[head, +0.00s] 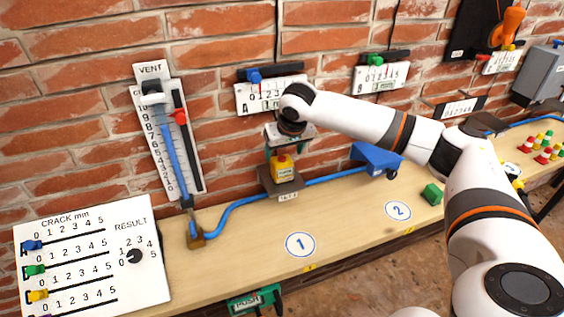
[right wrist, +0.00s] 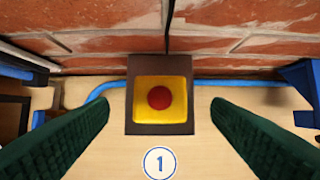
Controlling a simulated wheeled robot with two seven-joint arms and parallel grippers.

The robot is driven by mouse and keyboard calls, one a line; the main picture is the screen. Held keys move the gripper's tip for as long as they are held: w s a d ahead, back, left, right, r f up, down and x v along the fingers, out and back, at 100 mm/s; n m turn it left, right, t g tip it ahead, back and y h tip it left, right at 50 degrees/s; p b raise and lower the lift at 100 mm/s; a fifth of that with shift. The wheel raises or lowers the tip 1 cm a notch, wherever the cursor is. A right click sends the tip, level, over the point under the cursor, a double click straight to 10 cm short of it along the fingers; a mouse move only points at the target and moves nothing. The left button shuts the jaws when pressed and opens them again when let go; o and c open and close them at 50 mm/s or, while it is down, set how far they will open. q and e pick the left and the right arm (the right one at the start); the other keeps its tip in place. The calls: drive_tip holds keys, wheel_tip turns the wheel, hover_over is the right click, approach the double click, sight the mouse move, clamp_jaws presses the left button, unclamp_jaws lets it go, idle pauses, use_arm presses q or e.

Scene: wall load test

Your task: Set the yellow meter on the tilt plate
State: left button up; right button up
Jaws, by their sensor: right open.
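The yellow meter (head: 283,168), a small block with a red round top, sits on the dark brown tilt plate (head: 265,181) against the brick wall. In the right wrist view the meter (right wrist: 160,88) lies within the outline of the plate (right wrist: 160,129) and looks square to it. My right gripper (head: 285,148) is just above the meter, pointing down. Its green fingers stand apart on either side, with clear gaps to the meter in the right wrist view. My left gripper is not in view.
A blue hose (head: 240,206) runs along the bench behind the plate. A blue wedge-shaped block (head: 374,157) and a green block (head: 432,194) are to the right. The bench around circles 1 (head: 300,245) and 2 (head: 398,210) is clear. A crack board (head: 92,255) stands at left.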

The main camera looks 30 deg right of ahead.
drive_tip(key=v, duration=0.5)
idle(0.4)
